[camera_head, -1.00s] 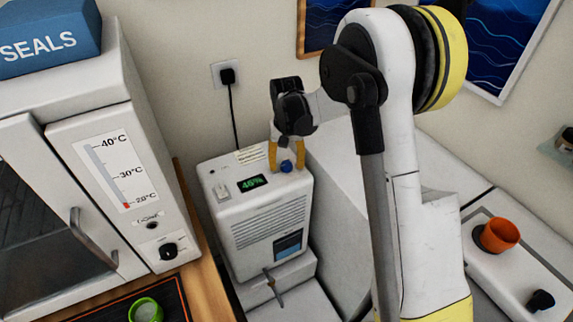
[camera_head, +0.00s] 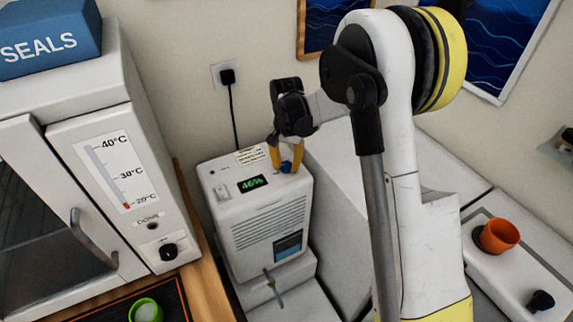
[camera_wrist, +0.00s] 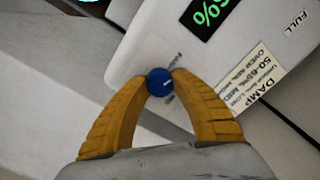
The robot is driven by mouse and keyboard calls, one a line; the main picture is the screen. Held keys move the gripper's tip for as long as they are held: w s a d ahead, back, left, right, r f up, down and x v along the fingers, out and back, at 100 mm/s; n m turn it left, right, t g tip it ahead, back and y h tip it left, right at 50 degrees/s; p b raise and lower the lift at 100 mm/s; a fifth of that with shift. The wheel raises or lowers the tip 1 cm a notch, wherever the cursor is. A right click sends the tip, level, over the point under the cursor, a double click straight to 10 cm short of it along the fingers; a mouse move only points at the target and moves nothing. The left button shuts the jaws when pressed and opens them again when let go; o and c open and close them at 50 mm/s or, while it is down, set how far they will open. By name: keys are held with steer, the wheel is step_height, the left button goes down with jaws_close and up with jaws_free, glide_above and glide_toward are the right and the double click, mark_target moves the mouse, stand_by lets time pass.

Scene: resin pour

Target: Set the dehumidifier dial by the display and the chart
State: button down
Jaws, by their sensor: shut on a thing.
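The white dehumidifier (camera_head: 262,222) stands against the wall. Its green display (camera_head: 252,184) reads about 46%; part of it also shows in the wrist view (camera_wrist: 209,12). The small blue dial (camera_wrist: 159,82) is on its top, with a short pale mark on it. My gripper (camera_head: 287,164) has its yellow fingers shut on the dial, one fingertip on each side, as the wrist view (camera_wrist: 160,84) shows. The chart label (camera_wrist: 252,80) lies beside the dial; "DAMP", "50-65%" and "MID" can be read, and other lines are too small or cut off.
A white oven-like cabinet (camera_head: 85,125) with a temperature scale stands at the left, a blue SEALS box (camera_head: 45,35) on top. A green cup (camera_head: 146,310) is in front. An orange cup (camera_head: 497,235) is at the right. A black plug (camera_head: 227,76) is on the wall.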

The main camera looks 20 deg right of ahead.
mark_target(287, 165)
steer(key=m, duration=0.3)
steer(key=shift+m, duration=2.3)
steer(key=c, duration=1)
jaws_free()
step_height(287, 165, up, 12)
